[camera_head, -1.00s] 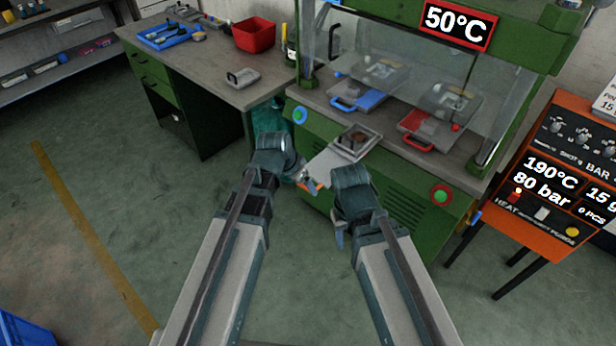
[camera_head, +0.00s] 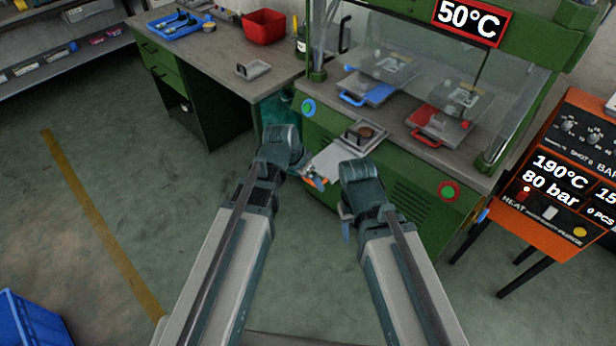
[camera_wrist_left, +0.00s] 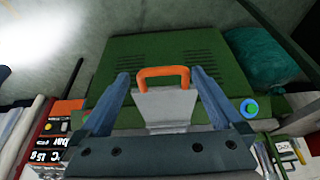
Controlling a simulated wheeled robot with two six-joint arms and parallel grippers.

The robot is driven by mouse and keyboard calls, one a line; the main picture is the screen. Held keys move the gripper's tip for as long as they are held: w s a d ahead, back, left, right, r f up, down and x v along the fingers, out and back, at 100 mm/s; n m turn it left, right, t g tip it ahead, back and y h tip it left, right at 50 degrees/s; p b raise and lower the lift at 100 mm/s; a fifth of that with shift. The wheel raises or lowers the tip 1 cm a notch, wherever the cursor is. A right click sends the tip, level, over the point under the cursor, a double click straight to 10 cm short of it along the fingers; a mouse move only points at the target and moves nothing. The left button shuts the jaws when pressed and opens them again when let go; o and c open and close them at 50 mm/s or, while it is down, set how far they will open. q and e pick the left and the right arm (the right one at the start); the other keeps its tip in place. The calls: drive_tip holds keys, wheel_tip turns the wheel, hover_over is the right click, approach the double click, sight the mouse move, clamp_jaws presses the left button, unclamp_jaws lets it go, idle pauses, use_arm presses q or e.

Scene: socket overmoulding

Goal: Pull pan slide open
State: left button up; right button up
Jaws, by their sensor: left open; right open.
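The pan slide (camera_head: 328,160) is a pale plate sticking out of the green press front, with a dark metal pan (camera_head: 363,136) on its inner end. Its orange handle (camera_head: 317,183) is at the outer end. In the left wrist view the handle (camera_wrist_left: 163,74) stands between the fingertips of my left gripper (camera_wrist_left: 160,76), with a gap on each side. That gripper is open and holds nothing. In the head view my left wrist partly hides it. My right gripper (camera_head: 346,222) is open and empty, hanging below and right of the handle, its fingers hardly visible.
A blue-handled tray (camera_head: 366,92) and a red-handled tray (camera_head: 440,124) lie on the press bed behind the clear guard. The workbench (camera_head: 215,60) is on the left, the orange injection unit (camera_head: 560,165) on the right. A teal bag (camera_wrist_left: 265,55) hangs beside the press.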

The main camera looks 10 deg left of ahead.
use_arm(q)
drive_tip(key=p+v, duration=1.2)
drive_tip(key=v, duration=0.1)
drive_tip(key=shift+s+r, duration=0.15)
drive_tip(key=shift+r, duration=0.1)
drive_tip(key=shift+a, duration=0.1)
drive_tip(key=s+d+f+n+g+y, duration=0.1)
drive_tip(key=s+d+n+g+y, duration=0.2)
drive_tip(key=s, duration=0.8)
drive_tip(key=shift+d+f+g+y, duration=0.25)
drive_tip(key=shift+d+g+y, duration=0.25)
drive_tip(key=shift+d, duration=0.6)
